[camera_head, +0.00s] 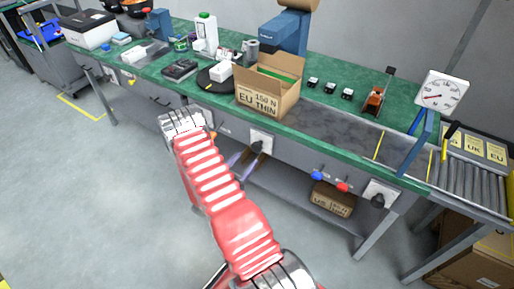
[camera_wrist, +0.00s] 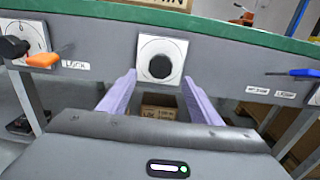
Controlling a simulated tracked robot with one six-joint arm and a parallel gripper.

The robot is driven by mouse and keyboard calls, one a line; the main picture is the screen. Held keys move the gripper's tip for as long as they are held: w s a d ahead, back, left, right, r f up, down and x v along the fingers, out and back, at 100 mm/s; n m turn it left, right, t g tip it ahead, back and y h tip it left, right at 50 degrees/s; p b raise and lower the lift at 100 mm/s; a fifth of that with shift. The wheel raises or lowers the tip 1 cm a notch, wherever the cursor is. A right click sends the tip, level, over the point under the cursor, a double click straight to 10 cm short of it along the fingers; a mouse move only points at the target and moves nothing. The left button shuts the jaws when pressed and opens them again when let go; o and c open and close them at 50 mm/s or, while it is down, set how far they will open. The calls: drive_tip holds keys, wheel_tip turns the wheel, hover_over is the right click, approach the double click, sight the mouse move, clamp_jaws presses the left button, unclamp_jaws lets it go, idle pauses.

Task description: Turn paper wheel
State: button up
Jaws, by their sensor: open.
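A black round knob (camera_wrist: 160,66) on a white square plate sits on the grey front panel of the bench, in the upper middle of the wrist view. It looks like the paper wheel, but I see no readable label on it. In the head view a dark knob (camera_head: 257,147) on a white plate shows under the bench edge, just beyond my gripper. My gripper (camera_wrist: 159,76) is open, its two lilac fingers pointing at the panel on either side of the knob and apart from each other. I cannot tell whether they touch the knob. Nothing is held.
An orange-handled lever (camera_wrist: 42,60) is at the left of the panel, and a blue-handled one (camera_wrist: 303,72) at the right. A cardboard box (camera_wrist: 158,106) stands on the shelf below. The green bench top (camera_head: 215,100) carries an open carton (camera_head: 268,97). The grey floor at left is clear.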

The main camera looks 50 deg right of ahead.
sight(255, 149)
drive_tip(key=d, duration=0.6)
drive_tip(key=w+d, duration=0.1)
drive_tip(key=d, duration=0.2)
drive_tip(key=shift+d, duration=0.15)
drive_tip(key=shift+c, duration=0.6)
drive_tip(key=c, duration=0.9)
drive_tip(key=shift+d, duration=0.15)
